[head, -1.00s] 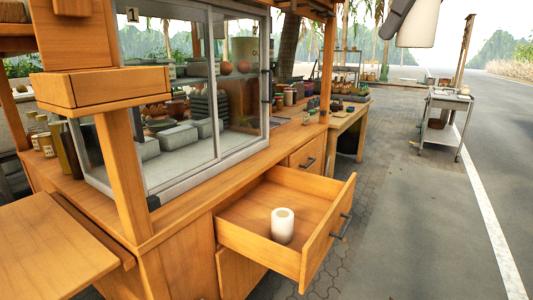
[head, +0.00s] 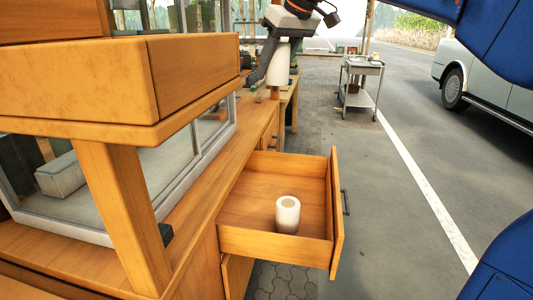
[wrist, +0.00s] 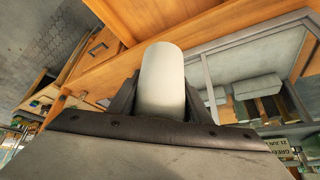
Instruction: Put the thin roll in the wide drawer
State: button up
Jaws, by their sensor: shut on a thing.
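A plain white thin roll (head: 279,66) is held by my gripper (head: 268,68) in the upper middle of the head view. In the wrist view the same roll (wrist: 162,82) stands between the two dark fingers, which are shut on its sides. The wide drawer (head: 271,243) is pulled open from the wooden stall, below and nearer than my gripper in the head view. A shorter, thicker white roll (head: 288,216) with a tan core stands upright inside it. The held roll is outside the drawer, and its lower end is partly hidden.
A glass display case (head: 150,170) and a wooden post (head: 121,215) stand on the counter left of the drawer. A heavy wooden beam (head: 190,75) juts out above. A metal cart (head: 359,80) stands farther back. The pavement right of the drawer is clear.

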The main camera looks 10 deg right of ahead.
jog(key=w+d+f+m, duration=0.1)
jog(key=w+d+f, duration=0.3)
jog(key=f, duration=0.9)
jog(key=w+d+f+m+h, duration=0.1)
jog(key=w+d+f, duration=0.3)
jog(key=f, duration=0.9)
jog(key=w+d+f+m+t+h, duration=0.1)
jog(key=w+d+f, duration=0.3)
jog(key=f, duration=0.9)
jog(key=shift+w+m, duration=0.3)
jog(key=shift+w, duration=0.35)
jog(key=shift+a+f, duration=0.1)
jog(key=shift+f, duration=2.3)
jog(key=shift+f, duration=0.15)
jog(key=o, duration=1)
